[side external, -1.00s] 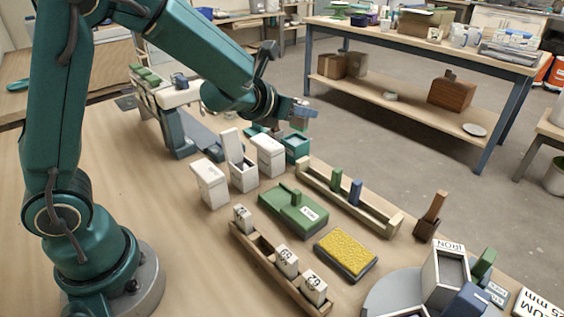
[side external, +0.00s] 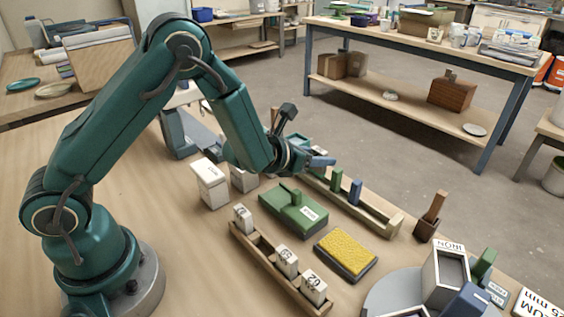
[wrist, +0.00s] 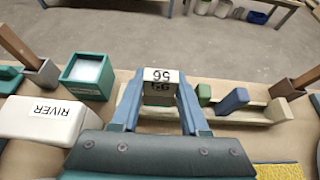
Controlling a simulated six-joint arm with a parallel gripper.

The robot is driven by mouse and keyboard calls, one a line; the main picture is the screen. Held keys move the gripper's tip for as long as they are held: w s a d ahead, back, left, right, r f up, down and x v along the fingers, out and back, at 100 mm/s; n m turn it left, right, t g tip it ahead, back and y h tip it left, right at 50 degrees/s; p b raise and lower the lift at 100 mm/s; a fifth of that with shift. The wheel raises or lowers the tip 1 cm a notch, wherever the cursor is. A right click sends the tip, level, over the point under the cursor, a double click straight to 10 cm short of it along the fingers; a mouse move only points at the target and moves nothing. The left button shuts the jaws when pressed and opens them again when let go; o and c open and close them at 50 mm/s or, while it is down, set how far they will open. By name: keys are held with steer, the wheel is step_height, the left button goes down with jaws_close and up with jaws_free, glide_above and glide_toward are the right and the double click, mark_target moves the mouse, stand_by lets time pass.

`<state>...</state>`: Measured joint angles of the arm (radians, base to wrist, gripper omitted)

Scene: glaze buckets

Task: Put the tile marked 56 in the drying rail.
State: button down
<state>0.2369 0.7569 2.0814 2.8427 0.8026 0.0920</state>
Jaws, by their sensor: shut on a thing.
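My gripper (wrist: 160,95) is shut on the tile marked 56 (wrist: 161,75), its white numbered top showing between the blue fingers in the wrist view. In the side view my gripper (side external: 320,162) is over the far left end of a long wooden rail (side external: 384,222), and the tile cannot be made out there. The rail, which I take as the drying rail, holds a green tile (side external: 336,180) and a blue tile (side external: 355,192). In the wrist view the rail (wrist: 268,114) runs rightward from beneath the held tile. I cannot tell if the tile touches it.
A wooden rack (side external: 262,258) holds white numbered tiles. A green lidded block (side external: 290,212), a yellow sponge (side external: 346,252) and a white box (side external: 209,184) stand nearby. In the wrist view a teal open bucket (wrist: 88,78) and a white RIVER lid (wrist: 45,118) lie left.

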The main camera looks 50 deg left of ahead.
steer(key=shift+f, duration=1.2)
steer(key=shift+f, duration=0.1)
steer(key=c, duration=0.7)
jaws_free()
steer(key=shift+v, duration=3.8)
